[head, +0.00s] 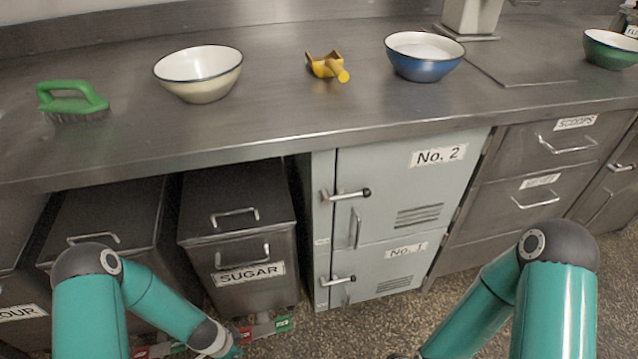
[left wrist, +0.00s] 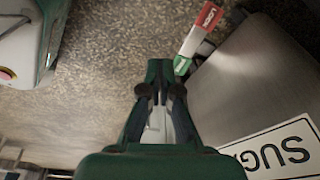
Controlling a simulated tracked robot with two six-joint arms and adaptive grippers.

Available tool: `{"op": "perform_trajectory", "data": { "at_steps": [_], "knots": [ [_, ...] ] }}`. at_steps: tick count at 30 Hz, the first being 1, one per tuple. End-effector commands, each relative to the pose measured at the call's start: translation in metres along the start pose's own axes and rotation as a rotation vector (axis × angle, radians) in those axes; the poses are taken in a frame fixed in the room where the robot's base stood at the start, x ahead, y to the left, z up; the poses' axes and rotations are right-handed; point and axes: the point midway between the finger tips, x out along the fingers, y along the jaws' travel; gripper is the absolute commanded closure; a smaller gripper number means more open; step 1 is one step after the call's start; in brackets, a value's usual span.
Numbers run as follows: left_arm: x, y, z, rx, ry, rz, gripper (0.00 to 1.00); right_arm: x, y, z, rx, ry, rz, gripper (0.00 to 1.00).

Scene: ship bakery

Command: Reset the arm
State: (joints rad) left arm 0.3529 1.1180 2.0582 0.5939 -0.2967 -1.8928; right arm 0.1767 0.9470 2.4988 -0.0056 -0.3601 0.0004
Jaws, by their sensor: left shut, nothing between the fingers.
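My left arm (head: 160,299) reaches in from the lower left of the head view, bent at a dark elbow. Its wrist (head: 208,336) is low in front of the sugar bin, at the bottom edge. In the left wrist view my left gripper (left wrist: 160,84) is shut and empty, above the speckled floor and beside the sugar bin (left wrist: 245,85). My right arm (head: 560,305) is bent at the lower right of the head view, its forearm slanting down and left. The right gripper is out of the picture.
The steel counter (head: 290,115) holds a green brush (head: 72,100), cream bowl (head: 200,85), yellow scoop (head: 326,66), blue bowl (head: 424,65) and green bowl (head: 608,52). Below are the sugar bin (head: 235,200), a locker (head: 400,185) and drawers (head: 545,150). Floor (head: 370,325) shows between my arms.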

Motion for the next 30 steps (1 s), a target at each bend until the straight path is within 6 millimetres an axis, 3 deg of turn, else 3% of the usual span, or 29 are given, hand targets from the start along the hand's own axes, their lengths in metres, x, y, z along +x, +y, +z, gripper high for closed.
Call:
{"op": "perform_trajectory", "data": {
  "at_steps": [1,8,16,21,26,30],
  "knots": [
    [-0.042,0.003,-0.013,0.028,0.007,0.002,1.0,-0.035,-0.013,0.0,0.0,0.0,0.0,0.0],
    [-0.149,0.028,-0.048,0.035,0.042,0.027,1.0,-0.113,-0.041,0.001,0.0,0.001,0.0,0.0],
    [-0.266,0.078,-0.077,-0.232,0.074,0.108,1.0,-0.192,-0.069,0.001,0.0,0.001,0.0,0.0],
    [-0.292,0.108,-0.077,-0.504,0.066,0.176,1.0,-0.202,-0.073,0.001,0.0,0.0,0.0,0.0],
    [-0.293,0.13,-0.071,-0.785,0.035,0.232,1.0,-0.196,-0.071,0.001,0.0,0.0,0.0,0.0],
    [-0.295,0.132,-0.073,-0.989,0.018,0.248,1.0,-0.196,-0.071,0.001,0.0,0.0,0.0,0.0]
  ]
}}
